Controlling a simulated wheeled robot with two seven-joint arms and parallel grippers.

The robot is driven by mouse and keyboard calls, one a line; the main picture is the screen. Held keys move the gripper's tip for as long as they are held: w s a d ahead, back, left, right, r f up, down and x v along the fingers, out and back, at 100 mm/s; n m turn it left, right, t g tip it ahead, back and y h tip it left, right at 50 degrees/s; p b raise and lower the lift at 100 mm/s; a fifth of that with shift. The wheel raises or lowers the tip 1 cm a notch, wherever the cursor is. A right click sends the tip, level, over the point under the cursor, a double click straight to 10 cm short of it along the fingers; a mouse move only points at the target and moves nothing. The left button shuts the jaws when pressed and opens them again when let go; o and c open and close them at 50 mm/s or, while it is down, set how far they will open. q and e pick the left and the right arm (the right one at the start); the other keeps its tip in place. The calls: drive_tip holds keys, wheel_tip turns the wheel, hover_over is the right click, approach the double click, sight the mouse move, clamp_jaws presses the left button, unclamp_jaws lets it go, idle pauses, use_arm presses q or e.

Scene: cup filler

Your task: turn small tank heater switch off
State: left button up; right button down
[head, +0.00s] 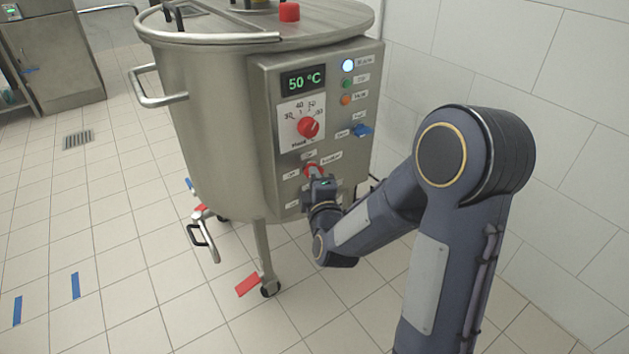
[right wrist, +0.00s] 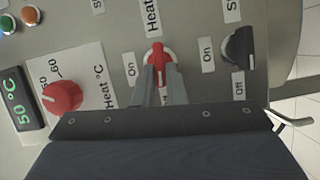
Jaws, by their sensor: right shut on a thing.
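The heater switch is a red rotary handle on a pale round base; it shows in the head view (head: 314,168) low on the tank's control panel (head: 262,172) and in the right wrist view (right wrist: 157,58). My right gripper (head: 317,180) is at the panel, its fingers (right wrist: 160,80) closed around the red handle. In the right wrist view the handle stands roughly upright in the picture, with an "On" label to its left; the label below it is mostly hidden by the fingers. My left gripper is not in view.
A red temperature knob (head: 308,127) sits above the switch, under a display (head: 303,80) reading 50 °C. A black switch (right wrist: 239,47) is close beside the red one.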

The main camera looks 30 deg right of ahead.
drive_tip(key=shift+f+n, duration=0.15)
drive_tip(key=shift+n, duration=0.45)
drive_tip(key=c, duration=1.5)
unclamp_jaws()
drive_tip(key=v, duration=0.7)
drive_tip(key=shift+s+a+f+p, duration=0.1)
drive_tip(key=shift+s+a+p, duration=0.05)
drive_tip(key=shift+s+p, duration=0.25)
